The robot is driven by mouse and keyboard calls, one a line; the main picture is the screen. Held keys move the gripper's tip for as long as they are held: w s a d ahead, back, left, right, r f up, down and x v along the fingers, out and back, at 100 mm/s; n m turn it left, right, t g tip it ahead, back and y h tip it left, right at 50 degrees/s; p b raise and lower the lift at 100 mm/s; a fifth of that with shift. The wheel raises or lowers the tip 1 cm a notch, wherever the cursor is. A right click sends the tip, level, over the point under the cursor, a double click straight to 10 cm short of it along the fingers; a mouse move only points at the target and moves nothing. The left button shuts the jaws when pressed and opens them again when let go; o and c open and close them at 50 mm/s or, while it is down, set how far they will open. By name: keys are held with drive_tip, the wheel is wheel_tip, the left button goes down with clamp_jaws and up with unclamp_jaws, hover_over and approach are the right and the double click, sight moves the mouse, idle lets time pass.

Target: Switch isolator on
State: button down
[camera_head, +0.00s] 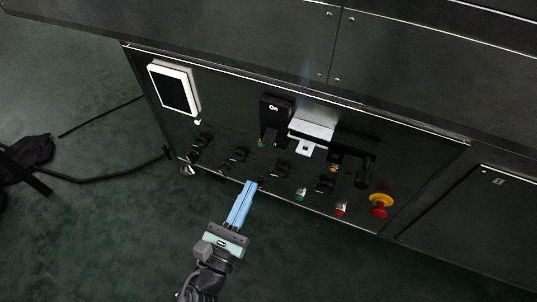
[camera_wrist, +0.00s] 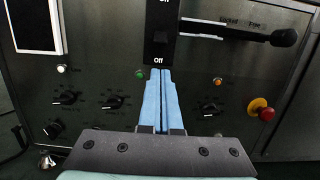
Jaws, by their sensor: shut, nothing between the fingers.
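The isolator looks to be the tall black switch block (camera_head: 270,128) on the dark control panel, marked "On" at its top in the head view. In the wrist view the same block (camera_wrist: 161,18) shows "Off" at its lower end, and its top is cut off. A dark toggle shows above "Off"; its position is hard to tell. My gripper (camera_head: 252,184) has blue fingers and is shut and empty, in front of the panel's lower part in the head view. In the wrist view its fingertips (camera_wrist: 160,71) appear just below the "Off" mark; contact cannot be told.
A lever with a black knob (camera_wrist: 284,37) lies right of the block. A white-framed screen (camera_head: 174,88) is at the upper left. Several rotary knobs and lit buttons line the panel, with a red-and-yellow emergency stop (camera_head: 380,205) at right. Cables lie on the floor at left.

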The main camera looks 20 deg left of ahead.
sight(270, 137)
drive_tip(key=w+r+b, duration=0.2)
drive_tip(key=w+b, duration=0.1)
drive_tip(key=w, duration=0.7)
drive_tip(key=shift+d+b, duration=0.15)
drive_tip(key=shift+b, duration=0.2)
drive_tip(key=shift+s+r+p, duration=0.1)
drive_tip(key=shift+r+p, duration=0.05)
drive_tip(key=shift+p, duration=0.35)
drive_tip(key=shift+s+g+p, duration=0.1)
drive_tip(key=shift+g+p, duration=0.2)
drive_tip(key=shift+p, duration=0.45)
